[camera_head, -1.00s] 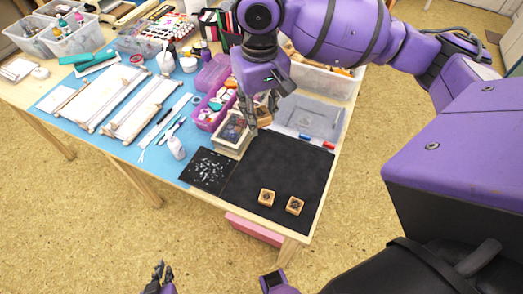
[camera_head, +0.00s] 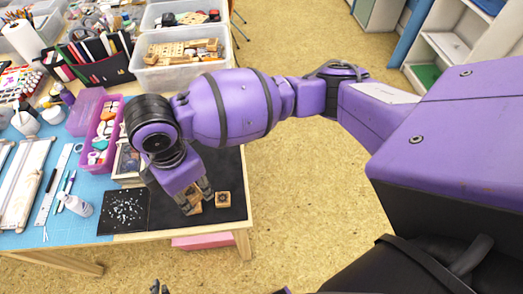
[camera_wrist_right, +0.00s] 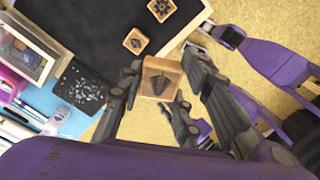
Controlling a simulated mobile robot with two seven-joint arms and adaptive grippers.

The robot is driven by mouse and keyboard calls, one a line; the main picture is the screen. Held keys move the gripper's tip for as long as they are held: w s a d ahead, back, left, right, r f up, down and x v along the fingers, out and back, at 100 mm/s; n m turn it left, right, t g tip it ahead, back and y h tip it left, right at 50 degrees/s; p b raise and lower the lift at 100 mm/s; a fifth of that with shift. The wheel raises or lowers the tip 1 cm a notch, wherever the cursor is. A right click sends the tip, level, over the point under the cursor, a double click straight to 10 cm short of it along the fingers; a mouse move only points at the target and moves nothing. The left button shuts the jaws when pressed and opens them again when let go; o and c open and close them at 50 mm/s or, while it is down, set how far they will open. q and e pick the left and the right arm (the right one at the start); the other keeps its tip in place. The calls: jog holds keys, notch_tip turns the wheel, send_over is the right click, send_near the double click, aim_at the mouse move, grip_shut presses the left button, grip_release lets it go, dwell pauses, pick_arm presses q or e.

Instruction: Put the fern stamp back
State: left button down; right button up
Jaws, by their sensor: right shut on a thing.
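My right gripper (camera_wrist_right: 160,85) is shut on a small wooden block stamp with a dark leaf-like picture on its face, the fern stamp (camera_wrist_right: 160,78). In the head view my right gripper (camera_head: 196,200) is low over the front of the black mat (camera_head: 232,172), and its hand hides part of the mat. Two other wooden stamps are on the mat in the wrist view, a nearer one (camera_wrist_right: 137,40) and a farther one (camera_wrist_right: 161,9). Of my left gripper (camera_head: 156,287) only dark fingertips show at the bottom edge; its opening is unclear.
A wooden box (camera_wrist_right: 22,52) stands beside the mat, partly hidden by my arm in the head view. A dark speckled sheet (camera_head: 124,211) lies left of the mat. A pink-purple case (camera_head: 100,130) and a clear bin (camera_head: 182,57) are behind.

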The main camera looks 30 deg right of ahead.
jog(key=s+a+f+n, duration=0.45)
jog(key=a+n, duration=0.35)
jog(key=n, duration=0.3)
jog(key=b, duration=0.2)
send_over(161, 214)
jog(key=f, duration=0.8)
jog(key=shift+s+f, duration=0.15)
jog(key=shift+s, duration=0.1)
jog(key=shift+w+a+f, duration=0.1)
jog(key=shift+w+f, duration=0.25)
jog(key=shift+f, duration=1.55)
